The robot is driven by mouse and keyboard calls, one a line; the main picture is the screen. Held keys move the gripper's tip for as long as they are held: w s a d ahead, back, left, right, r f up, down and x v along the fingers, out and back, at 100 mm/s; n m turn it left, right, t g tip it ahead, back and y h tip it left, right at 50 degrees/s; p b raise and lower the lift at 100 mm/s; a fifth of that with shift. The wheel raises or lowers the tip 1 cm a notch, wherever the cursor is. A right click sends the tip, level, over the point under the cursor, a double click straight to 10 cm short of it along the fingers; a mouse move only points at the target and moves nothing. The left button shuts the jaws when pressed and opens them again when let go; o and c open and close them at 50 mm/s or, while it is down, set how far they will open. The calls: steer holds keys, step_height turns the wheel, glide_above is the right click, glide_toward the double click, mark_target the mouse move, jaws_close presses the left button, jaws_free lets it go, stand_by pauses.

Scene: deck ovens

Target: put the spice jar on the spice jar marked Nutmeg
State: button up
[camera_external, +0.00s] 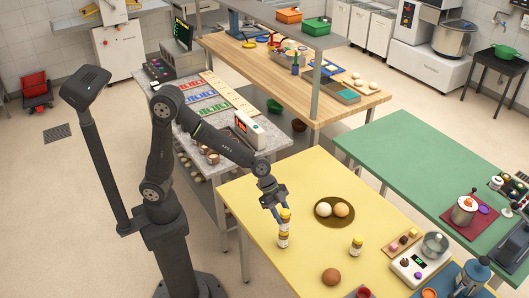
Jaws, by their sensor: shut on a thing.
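My gripper (277,204) points down over the yellow table (250,185), near its left side. It is shut on the upper part of a small spice jar (285,219), which has a yellow-orange lid and a pale body. Directly below is a second, similar spice jar (283,240), upright on the table. The two jars line up in one column; I cannot tell whether they touch or a thin gap is left. A third spice jar (356,245) stands alone to the right. The labels are too small to read, so I cannot tell which is Nutmeg.
A dark round plate (322,218) with two pale round buns lies right of the jars. A brown ball-like item (331,276) is nearer the front. A scale (414,266) with items on it stands at the right. The table left of the jars is clear.

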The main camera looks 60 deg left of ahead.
steer(key=shift+f, duration=0.1)
steer(key=o, duration=1.1)
steer(key=shift+a+r, duration=0.25)
steer(key=shift+r, duration=0.35)
steer(key=v, duration=1.1)
steer(key=shift+s, duration=0.1)
